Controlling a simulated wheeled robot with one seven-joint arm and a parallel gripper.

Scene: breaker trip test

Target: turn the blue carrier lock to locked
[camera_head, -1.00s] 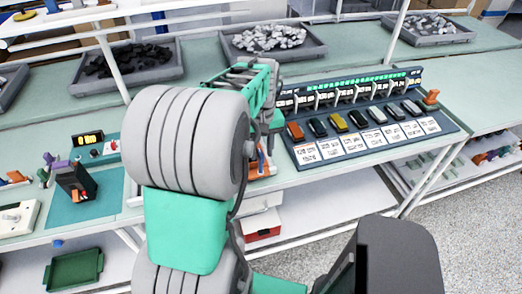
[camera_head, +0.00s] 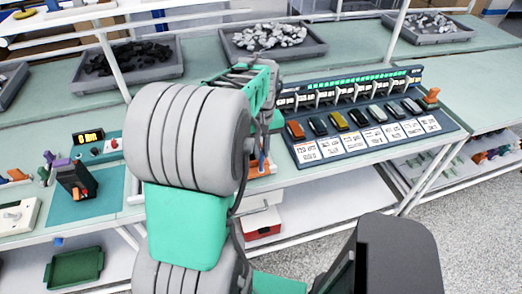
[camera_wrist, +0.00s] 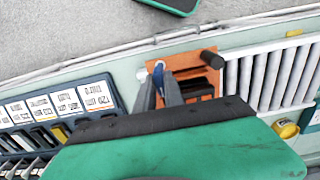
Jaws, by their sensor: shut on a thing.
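The blue carrier lock (camera_wrist: 158,69) shows as a small blue piece at the left end of an orange carrier (camera_wrist: 190,66) in the wrist view. My gripper (camera_wrist: 159,80) is shut on the blue lock, with its two grey fingers on either side of it. The fingers cover much of the lock, so I cannot tell its turned position. The carrier has a dark slot and a black cylindrical handle (camera_wrist: 211,58).
A dark rack (camera_head: 375,120) with coloured breakers and white label cards stands right of my arm. White ribs (camera_wrist: 268,78) lie right of the carrier in the wrist view. Bins of dark pieces (camera_head: 125,65) and grey pieces (camera_head: 268,40) stand behind on the bench.

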